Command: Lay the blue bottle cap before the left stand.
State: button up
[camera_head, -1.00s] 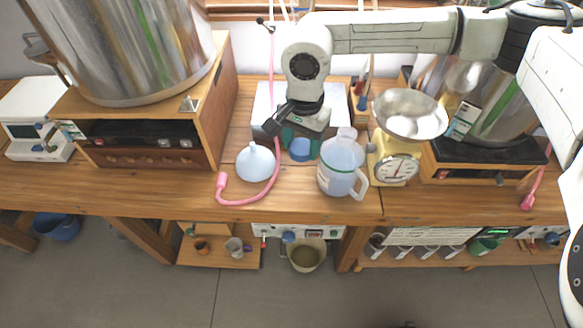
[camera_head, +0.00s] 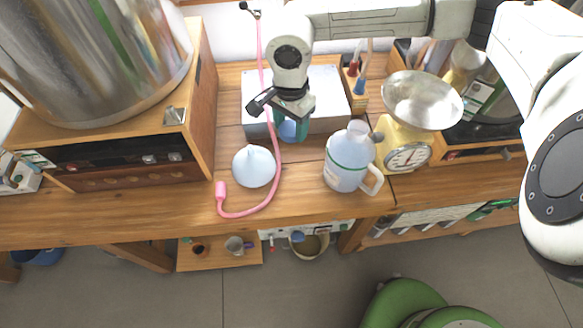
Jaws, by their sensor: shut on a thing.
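The blue bottle cap (camera_head: 289,131) is between the green fingertips of my gripper (camera_head: 290,129), which is shut on it. My gripper points down in front of the light grey box at the back of the bench, and its body hides part of the cap. Whether the cap touches the bench I cannot tell. The left stand (camera_head: 203,90) is the wooden stand under the big steel vessel, left of my gripper. Its dark front panel faces the bench's front edge. A strip of bare bench lies before it.
A pale funnel (camera_head: 253,167) and a pink hose (camera_head: 268,205) lie between my gripper and the left stand. A jug (camera_head: 349,160) stands right of my gripper, with a yellow scale (camera_head: 408,148) beyond. The grey box (camera_head: 327,92) is behind.

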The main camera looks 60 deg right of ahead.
jog(key=f, duration=0.9)
jog(key=shift+w+f, duration=0.25)
jog(key=shift+f, duration=0.05)
jog(key=shift+f+p, duration=0.4)
jog(key=shift+f, duration=1.85)
jog(key=shift+f, duration=0.1)
jog(key=shift+f, duration=0.15)
jog(key=o, duration=1)
